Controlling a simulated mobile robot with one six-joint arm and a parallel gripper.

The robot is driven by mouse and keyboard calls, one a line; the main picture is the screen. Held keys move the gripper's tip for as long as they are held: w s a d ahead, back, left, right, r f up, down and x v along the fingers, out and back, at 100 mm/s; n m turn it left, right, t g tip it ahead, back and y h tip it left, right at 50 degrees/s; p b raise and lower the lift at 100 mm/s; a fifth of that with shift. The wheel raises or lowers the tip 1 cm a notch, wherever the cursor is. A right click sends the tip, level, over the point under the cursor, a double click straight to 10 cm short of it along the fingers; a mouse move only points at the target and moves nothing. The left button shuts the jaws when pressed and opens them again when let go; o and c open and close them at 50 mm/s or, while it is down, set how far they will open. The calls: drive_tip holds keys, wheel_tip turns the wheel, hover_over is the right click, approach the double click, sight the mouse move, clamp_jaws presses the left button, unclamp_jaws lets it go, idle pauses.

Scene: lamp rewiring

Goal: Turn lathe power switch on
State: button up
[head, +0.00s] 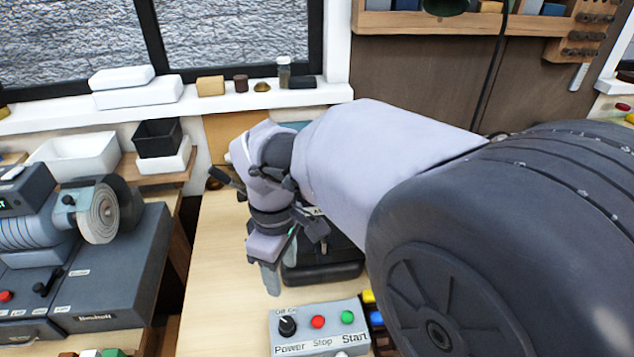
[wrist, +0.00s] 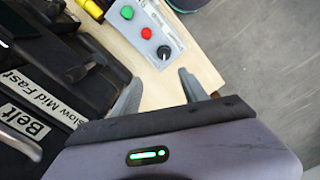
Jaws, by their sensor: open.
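A grey control box (head: 318,341) sits at the front of the wooden bench in the head view. It carries a black Power knob (head: 287,325) marked Off and On, a red Stop button (head: 318,322) and a green Start button (head: 347,317). In the wrist view the box (wrist: 150,42) and its knob (wrist: 164,52) lie beyond my fingertips. My gripper (head: 270,279) points down just behind the box, open and empty. The two spread fingers also show in the wrist view (wrist: 160,90), apart from the knob. The knob's exact setting is too small to tell.
A black machine (wrist: 85,65) labelled Belt and Slow Mid Fast stands close beside my gripper. A grey machine with a round wheel (head: 98,212) stands at the left. Colored blocks (head: 374,318) lie right of the box. Bare bench (head: 215,270) shows left of my gripper.

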drive_tip(key=b, duration=0.2)
approach(288, 322)
wheel_tip(288, 322, down, 9)
drive_tip(key=b, duration=0.4)
drive_tip(key=shift+r, duration=0.1)
clamp_jaws()
